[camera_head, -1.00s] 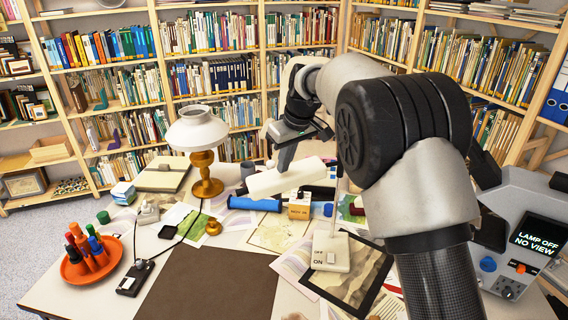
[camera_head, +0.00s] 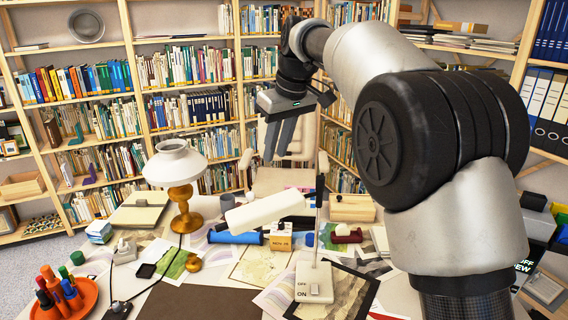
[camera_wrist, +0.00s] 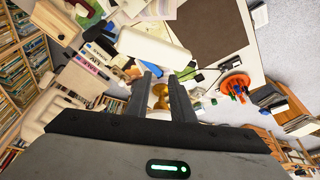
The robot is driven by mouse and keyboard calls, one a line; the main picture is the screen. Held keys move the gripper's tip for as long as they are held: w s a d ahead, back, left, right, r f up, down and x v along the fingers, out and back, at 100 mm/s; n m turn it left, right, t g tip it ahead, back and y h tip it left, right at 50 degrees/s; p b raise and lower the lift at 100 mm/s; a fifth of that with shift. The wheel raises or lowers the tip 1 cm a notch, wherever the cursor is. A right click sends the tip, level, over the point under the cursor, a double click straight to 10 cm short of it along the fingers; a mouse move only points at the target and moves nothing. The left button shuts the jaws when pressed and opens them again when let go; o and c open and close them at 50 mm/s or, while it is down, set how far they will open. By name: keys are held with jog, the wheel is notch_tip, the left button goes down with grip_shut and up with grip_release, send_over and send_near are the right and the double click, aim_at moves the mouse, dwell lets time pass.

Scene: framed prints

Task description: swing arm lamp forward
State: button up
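The swing arm lamp has a long white head (camera_head: 268,211), a thin upright pole and a white base (camera_head: 314,283) marked OFF and ON. The head slants over the back middle of the desk, left of the pole. My gripper (camera_head: 277,158) is above and behind the head, fingers pointing down, apart from it and empty. In the wrist view the white head (camera_wrist: 155,47) lies beyond the fingertips, and a gap shows between the fingers (camera_wrist: 162,76). My arm hides part of the desk's right side.
A brass lamp with a white shade (camera_head: 175,163) stands left of the swing arm lamp. A blue roll (camera_head: 235,237), a small date block (camera_head: 281,237) and a wooden box (camera_head: 352,208) lie near the head. An orange tray of markers (camera_head: 82,300) is front left. Bookshelves stand behind.

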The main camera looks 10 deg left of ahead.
jog(key=o, duration=0.4)
jog(key=w+m, duration=0.1)
jog(key=w+d+m+h, duration=0.1)
jog(key=m, duration=0.1)
jog(key=w+d+f+m, duration=0.1)
jog(key=w+m, duration=0.1)
jog(key=shift+d+t+h, duration=0.2)
jog(key=shift+t+h, duration=0.1)
jog(key=shift+h, duration=0.1)
jog(key=m+t+h+b, duration=0.1)
jog(key=m+h, duration=0.2)
jog(key=m, duration=0.7)
send_near(320, 176)
jog(key=b+x, duration=0.4)
jog(key=x, duration=0.8)
jog(key=shift+w+f, duration=0.15)
jog(key=shift+f, duration=0.1)
grip_shut()
